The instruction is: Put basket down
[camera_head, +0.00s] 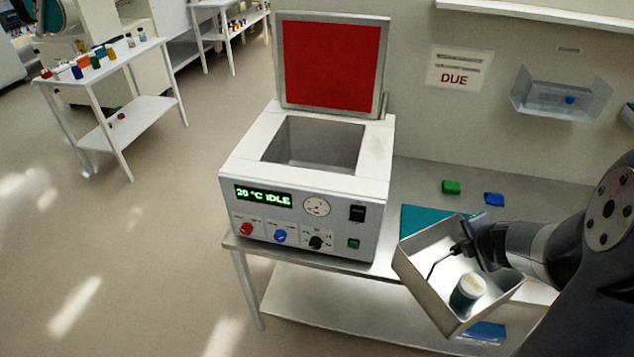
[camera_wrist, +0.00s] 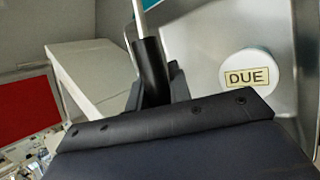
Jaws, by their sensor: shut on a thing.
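My gripper (camera_head: 462,248) is shut on the thin handle of a grey metal basket (camera_head: 418,273). The basket hangs tilted to the right of the water bath, in front of the bench. A jar (camera_head: 468,290) with a pale lid stands inside it. In the wrist view the jar's white lid (camera_wrist: 247,77) reads DUE. My gripper (camera_wrist: 152,80) there holds the handle rod (camera_wrist: 140,18), with the basket's wall (camera_wrist: 205,35) behind it. Whether the basket touches anything below is hidden.
The white water bath (camera_head: 300,185) has its red-lined lid (camera_head: 332,65) open, an empty-looking well and a display reading 20 °C IDLE. A teal mat (camera_head: 425,220) lies partly behind the basket. Green (camera_head: 451,187) and blue (camera_head: 494,199) blocks lie on the bench. A wall bin (camera_head: 560,97) hangs above.

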